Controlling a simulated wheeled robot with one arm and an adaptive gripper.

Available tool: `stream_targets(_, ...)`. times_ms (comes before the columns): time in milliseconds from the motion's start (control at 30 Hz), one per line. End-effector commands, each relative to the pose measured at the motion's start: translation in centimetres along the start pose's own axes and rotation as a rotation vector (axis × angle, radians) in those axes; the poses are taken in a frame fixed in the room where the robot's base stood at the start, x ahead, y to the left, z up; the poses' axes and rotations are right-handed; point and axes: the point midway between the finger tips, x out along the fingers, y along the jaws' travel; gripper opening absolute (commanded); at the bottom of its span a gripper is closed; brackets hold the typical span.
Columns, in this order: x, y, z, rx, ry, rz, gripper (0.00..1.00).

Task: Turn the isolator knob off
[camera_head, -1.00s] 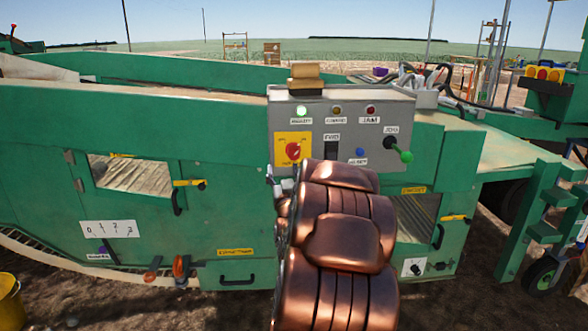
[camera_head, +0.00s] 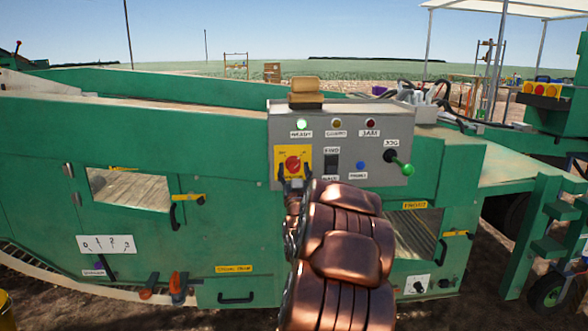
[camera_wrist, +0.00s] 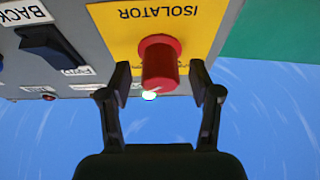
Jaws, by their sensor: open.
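The isolator knob (camera_head: 292,164) is a red knob on a yellow plate (camera_head: 281,152) at the left of the grey control panel (camera_head: 345,185). In the wrist view the knob (camera_wrist: 159,62) stands out from the yellow plate (camera_wrist: 205,22), which reads ISOLATOR upside down. My gripper (camera_head: 294,180) is just in front of and below the knob in the head view. In the wrist view my gripper (camera_wrist: 162,80) is open, with one finger on each side of the knob and a gap on both sides. My copper-coloured arm hides part of the machine below the panel.
A black rocker switch (camera_head: 331,164) and a blue button (camera_head: 360,166) sit right of the knob. A green-tipped jog lever (camera_head: 402,163) stands at the panel's right. The green ready lamp (camera_head: 302,124) is lit. A wooden block (camera_head: 305,90) rests on top.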

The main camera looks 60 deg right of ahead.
Motion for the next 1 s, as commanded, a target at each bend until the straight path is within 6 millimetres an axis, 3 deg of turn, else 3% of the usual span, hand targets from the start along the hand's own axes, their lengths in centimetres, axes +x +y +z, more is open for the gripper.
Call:
stream_targets(200, 1.5, 0.0, 0.0, -0.001, 0.0, 0.0, 0.63)
stream_targets(500, 1.7, 0.0, 0.0, -0.001, -0.001, 0.0, 0.62)
stream_targets(1000, 1.7, 0.0, 0.0, 0.0, -0.001, 0.0, 0.1)
